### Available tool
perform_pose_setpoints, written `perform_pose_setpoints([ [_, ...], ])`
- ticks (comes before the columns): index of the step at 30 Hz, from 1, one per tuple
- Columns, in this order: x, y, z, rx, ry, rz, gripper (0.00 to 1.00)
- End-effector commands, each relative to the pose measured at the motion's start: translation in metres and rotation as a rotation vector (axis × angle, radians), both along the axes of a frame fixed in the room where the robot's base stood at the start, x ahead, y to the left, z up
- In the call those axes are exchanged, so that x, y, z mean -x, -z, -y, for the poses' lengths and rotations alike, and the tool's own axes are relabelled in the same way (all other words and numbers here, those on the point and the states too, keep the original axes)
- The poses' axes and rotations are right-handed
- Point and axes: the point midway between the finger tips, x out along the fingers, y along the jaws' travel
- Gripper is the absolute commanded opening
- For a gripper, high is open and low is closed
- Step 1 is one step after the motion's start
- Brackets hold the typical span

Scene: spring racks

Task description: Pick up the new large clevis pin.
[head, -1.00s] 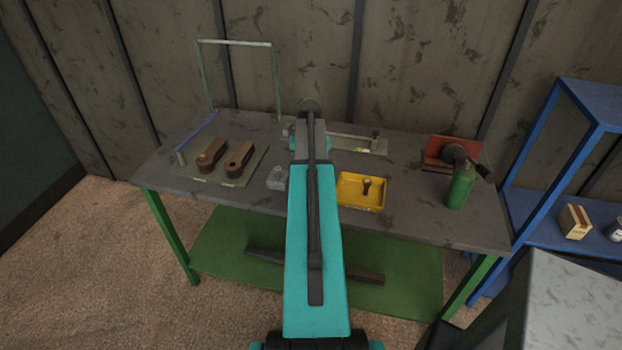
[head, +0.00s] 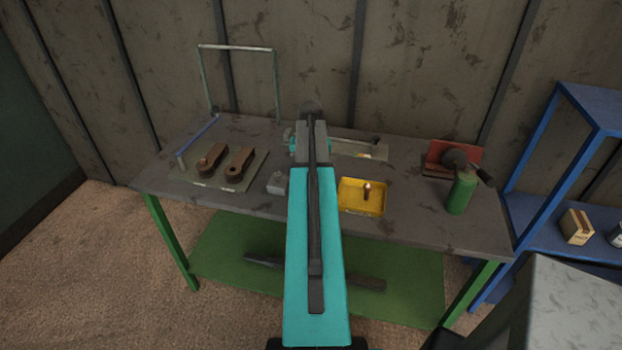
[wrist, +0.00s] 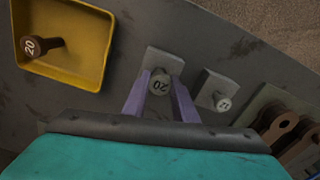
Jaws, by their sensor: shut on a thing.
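The large clevis pin (wrist: 159,84), pale grey with "20" on its head, is upright at a square grey block (wrist: 163,60) in the wrist view. My gripper (wrist: 161,80) has its two purple fingers on either side of the pin's head, shut on it. The pin's shank is hidden below the head. In the head view my arm hides the pin and the fingers. A brown pin (wrist: 40,45), also marked 20, lies in the yellow tray (head: 351,204).
A smaller grey block (head: 277,182) with a smaller pin (wrist: 223,102) stands close beside the gripper. Brown links (head: 239,163) lie on a mat (head: 213,183). A green bottle (head: 461,192) and red-backed device (head: 438,154) stand at right.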

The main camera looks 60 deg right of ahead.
Motion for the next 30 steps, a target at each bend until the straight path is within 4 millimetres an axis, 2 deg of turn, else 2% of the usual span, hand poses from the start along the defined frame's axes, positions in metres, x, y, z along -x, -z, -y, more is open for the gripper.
perform_pose_setpoints([
  [9,0.0,-0.023,0.001,0.002,0.0,0.001,0.0],
  [30,0.04,-0.029,-0.076,0.001,0.0,0.001,0.0],
])
